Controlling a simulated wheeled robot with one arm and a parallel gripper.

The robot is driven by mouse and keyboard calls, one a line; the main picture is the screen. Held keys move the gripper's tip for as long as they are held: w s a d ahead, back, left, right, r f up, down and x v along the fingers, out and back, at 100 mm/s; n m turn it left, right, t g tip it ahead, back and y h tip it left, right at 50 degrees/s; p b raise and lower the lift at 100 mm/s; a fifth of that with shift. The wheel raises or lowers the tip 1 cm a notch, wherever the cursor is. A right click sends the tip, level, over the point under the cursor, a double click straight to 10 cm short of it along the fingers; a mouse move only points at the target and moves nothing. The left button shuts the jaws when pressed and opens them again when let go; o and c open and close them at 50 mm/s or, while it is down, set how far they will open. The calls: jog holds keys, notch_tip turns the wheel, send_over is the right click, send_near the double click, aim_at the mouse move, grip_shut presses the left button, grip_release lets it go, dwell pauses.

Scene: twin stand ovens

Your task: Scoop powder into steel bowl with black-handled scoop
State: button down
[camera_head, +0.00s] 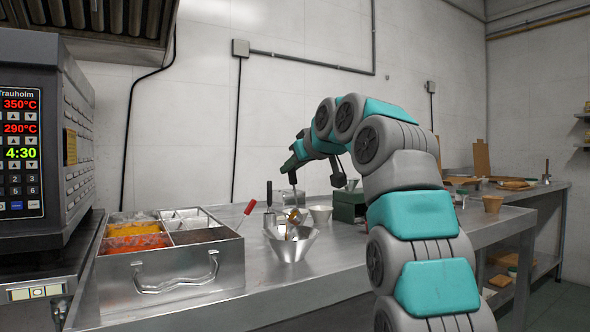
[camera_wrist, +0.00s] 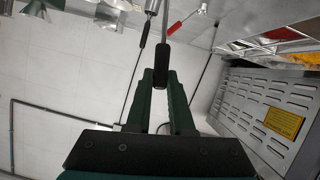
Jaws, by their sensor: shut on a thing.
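My gripper (camera_wrist: 160,82) is shut on the black handle (camera_wrist: 158,68) of a scoop in the wrist view. The scoop's thin metal shaft (camera_wrist: 165,20) runs out of the top of that view. In the head view my gripper (camera_head: 291,172) is above the steel bowl (camera_head: 291,246), with the shaft (camera_head: 293,197) hanging down. A small metal head with an orange-gold tint (camera_head: 297,216) is at or just over the bowl's rim; I cannot tell whether it touches or holds powder. The steel powder box (camera_head: 170,270) stands to the left, with orange, red and pale powders in its compartments.
Another black handle (camera_head: 269,192) stands upright behind the bowl. A red-handled tool (camera_head: 249,208) leans from the box's right side. A small pale bowl (camera_head: 320,214) and a dark green box (camera_head: 348,206) stand to the right. The oven (camera_head: 70,130) is at left.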

jog(key=s+a+f+n+t+h+b, duration=0.1)
jog(key=s+a+n+t+h+b, duration=0.1)
jog(key=s+a+n+b, duration=0.2)
jog(key=shift+a+f+b, duration=0.35)
jog(key=shift+a+b, duration=0.4)
jog(key=shift+a, duration=0.15)
dwell(1.4)
jog(key=shift+n, duration=0.3)
jog(key=shift+s+a+f+n+t+b, duration=0.4)
jog(key=shift+a+b, duration=0.15)
jog(key=shift+b, duration=0.2)
jog(key=shift+a+f+h, duration=0.1)
jog(key=shift+h, duration=0.2)
jog(key=shift+s+a+f+n+b, duration=0.35)
jog(key=shift+a+n+b, duration=0.2)
jog(key=shift+b, duration=0.35)
jog(key=shift+s+a+f+t, duration=0.1)
jog(key=shift+a+f+t, duration=0.1)
jog(key=shift+t, duration=0.1)
jog(key=shift+d, duration=0.1)
